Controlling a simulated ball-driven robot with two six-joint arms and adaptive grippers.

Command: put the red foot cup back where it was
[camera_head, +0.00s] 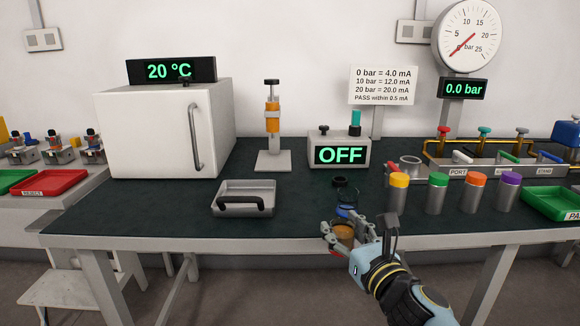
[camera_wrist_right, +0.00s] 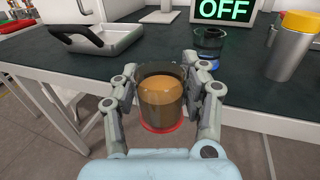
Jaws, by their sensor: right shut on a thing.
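My right gripper (camera_head: 345,240) is shut on the red foot cup (camera_wrist_right: 161,102), one finger on each side of it. The cup is see-through and dark-rimmed, with amber-brown contents and a red ring at its foot. A similar dark see-through cup with a blue foot (camera_wrist_right: 208,48) stands on the table just beyond. My left gripper is not in view.
A grey tray with a black handle (camera_head: 230,197) lies left of the cups. A box with an OFF display (camera_head: 340,155) stands behind. Several grey cylinders with coloured caps (camera_head: 436,195) stand to the right. The dark table top (camera_head: 140,212) is clear at the front left.

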